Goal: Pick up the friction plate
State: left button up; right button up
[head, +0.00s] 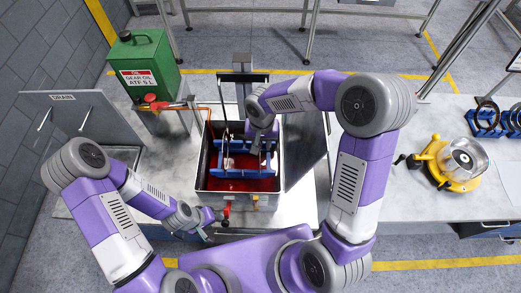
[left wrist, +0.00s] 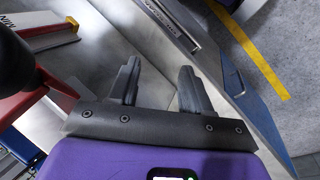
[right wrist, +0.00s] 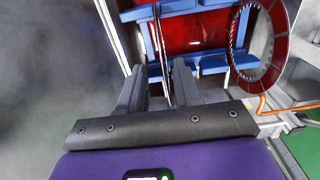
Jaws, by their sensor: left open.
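A friction plate (right wrist: 234,38), a reddish-brown ring with a toothed inner edge, stands upright on the blue rack (right wrist: 213,65) in the right wrist view. Another thin plate (right wrist: 161,50) shows edge-on there, in line with the gap between my right fingers. My right gripper (right wrist: 158,75) is open with its fingers apart around that gap; contact cannot be told. In the head view it reaches down over the blue rack (head: 232,170) in the red oil bath (head: 240,184), and the arm hides part of the rack. My left gripper (left wrist: 160,75) is open and empty, low by the bath's front left.
A green oil can (head: 146,62) stands back left beside a red-handled tap. A grey drain box (head: 85,117) is at left. A yellow fixture (head: 452,165) and blue ring racks (head: 486,120) stand on the right table. A red valve (head: 226,213) is on the bath's front.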

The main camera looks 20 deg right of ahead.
jog(key=f, duration=0.1)
jog(key=w+f, duration=0.1)
jog(key=f, duration=0.1)
jog(key=shift+w+a+f, duration=0.1)
jog(key=shift+w+f, duration=0.15)
jog(key=shift+w, duration=0.1)
jog(key=shift+s+r, duration=0.1)
jog(key=shift+s, duration=0.25)
jog(key=shift+w, duration=0.25)
jog(key=c, duration=0.5)
jog(key=shift+s, duration=0.1)
grip_shut()
